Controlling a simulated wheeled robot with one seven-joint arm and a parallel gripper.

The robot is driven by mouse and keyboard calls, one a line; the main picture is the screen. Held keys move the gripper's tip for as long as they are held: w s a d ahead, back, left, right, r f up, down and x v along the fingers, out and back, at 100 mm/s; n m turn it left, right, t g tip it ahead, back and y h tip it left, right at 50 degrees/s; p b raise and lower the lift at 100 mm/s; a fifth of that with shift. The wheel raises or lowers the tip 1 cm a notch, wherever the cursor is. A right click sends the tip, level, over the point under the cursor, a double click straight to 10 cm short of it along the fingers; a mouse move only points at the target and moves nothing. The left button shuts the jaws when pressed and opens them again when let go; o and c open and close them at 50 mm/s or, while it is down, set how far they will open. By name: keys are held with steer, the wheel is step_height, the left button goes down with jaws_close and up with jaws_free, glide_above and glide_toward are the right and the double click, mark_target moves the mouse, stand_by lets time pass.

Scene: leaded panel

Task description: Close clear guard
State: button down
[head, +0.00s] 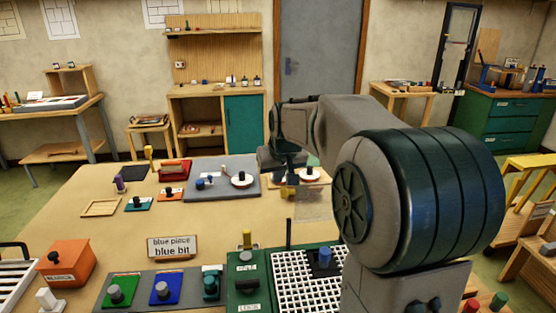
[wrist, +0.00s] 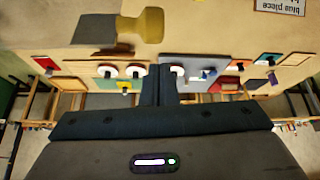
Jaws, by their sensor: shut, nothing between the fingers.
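My gripper (head: 290,176) is shut and empty, out over the far right part of the table. In the wrist view its dark fingers (wrist: 160,84) are together. A yellow handle (head: 288,191) shows just below the fingertips in the head view; in the wrist view the yellow handle (wrist: 142,26) is apart from the fingers. A faint see-through panel, which looks like the clear guard (head: 315,208), lies or stands next to that handle; its tilt is hard to tell. Nearer is a green station with a white grid (head: 290,285) and a blue piece (head: 323,260) on it. My arm hides the station's right side.
A grey board with a white disc (head: 215,190) lies left of my gripper. A sign (head: 172,247), an orange box (head: 66,262) and a tray with green and blue pieces (head: 135,299) are nearer. A thin dark post (head: 289,234) rises behind the grid.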

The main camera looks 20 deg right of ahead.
steer(key=shift+s+a+f, duration=0.1)
steer(key=shift+s+a, duration=0.05)
steer(key=shift+s, duration=1.2)
steer(key=shift+s+f+b, duration=0.1)
steer(key=shift+f+b, duration=0.05)
steer(key=shift+b, duration=0.15)
steer(key=shift+s+t+b, duration=0.25)
steer(key=shift+t+b, duration=0.15)
steer(key=shift+b, duration=0.2)
